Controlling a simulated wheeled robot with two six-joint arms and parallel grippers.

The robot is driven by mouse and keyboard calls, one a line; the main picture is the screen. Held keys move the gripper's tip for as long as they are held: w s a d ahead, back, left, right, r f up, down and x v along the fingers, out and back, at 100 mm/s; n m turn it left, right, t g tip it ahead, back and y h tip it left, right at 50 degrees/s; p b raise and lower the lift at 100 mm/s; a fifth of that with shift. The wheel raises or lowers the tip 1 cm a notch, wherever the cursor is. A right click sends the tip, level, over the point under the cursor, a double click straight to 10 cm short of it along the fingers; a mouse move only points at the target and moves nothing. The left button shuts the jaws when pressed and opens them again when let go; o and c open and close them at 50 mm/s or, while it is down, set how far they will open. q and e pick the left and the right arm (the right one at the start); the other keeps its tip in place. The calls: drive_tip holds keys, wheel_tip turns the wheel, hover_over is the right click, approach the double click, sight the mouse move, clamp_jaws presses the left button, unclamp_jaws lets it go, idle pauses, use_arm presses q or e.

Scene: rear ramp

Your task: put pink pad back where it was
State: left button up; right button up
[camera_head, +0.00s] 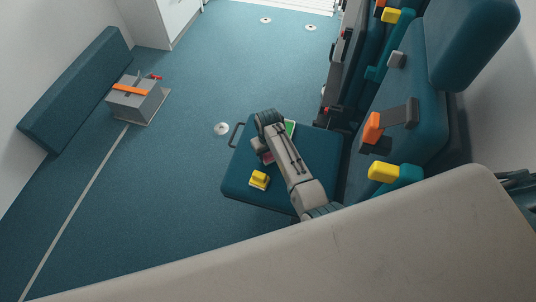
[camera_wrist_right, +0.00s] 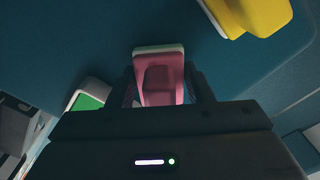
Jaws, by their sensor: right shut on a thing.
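The pink pad (camera_wrist_right: 160,80) sits between the two fingers of my right gripper (camera_wrist_right: 162,92) in the right wrist view, with a pale rim at its far end. The right gripper is shut on it, over the teal seat (camera_head: 240,187). In the head view a small part of the pink pad (camera_head: 267,157) shows beside my right arm, which hides the rest. I cannot tell whether the pad touches the seat. My left gripper does not show.
A yellow block (camera_head: 259,179) stands on the seat near the pad; it also shows in the right wrist view (camera_wrist_right: 262,12). A green-and-white item (camera_head: 290,127) lies partly behind my arm. Teal seats with yellow and orange parts (camera_head: 383,172) stand at right.

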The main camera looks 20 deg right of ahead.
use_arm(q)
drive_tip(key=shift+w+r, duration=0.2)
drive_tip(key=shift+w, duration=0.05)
use_arm(e)
drive_tip(key=shift+f, duration=0.4)
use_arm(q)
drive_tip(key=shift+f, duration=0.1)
use_arm(e)
drive_tip(key=shift+f, duration=0.1)
drive_tip(key=o, duration=0.9)
drive_tip(key=shift+o, duration=0.2)
wheel_tip(320, 180, up, 11)
drive_tip(key=shift+f+p, duration=0.15)
drive_tip(key=shift+p, duration=0.4)
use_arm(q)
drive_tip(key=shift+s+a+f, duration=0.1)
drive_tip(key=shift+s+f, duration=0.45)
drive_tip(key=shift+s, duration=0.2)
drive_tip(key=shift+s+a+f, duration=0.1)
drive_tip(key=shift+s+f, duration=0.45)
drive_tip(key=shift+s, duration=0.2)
use_arm(e)
drive_tip(key=shift+r, duration=0.75)
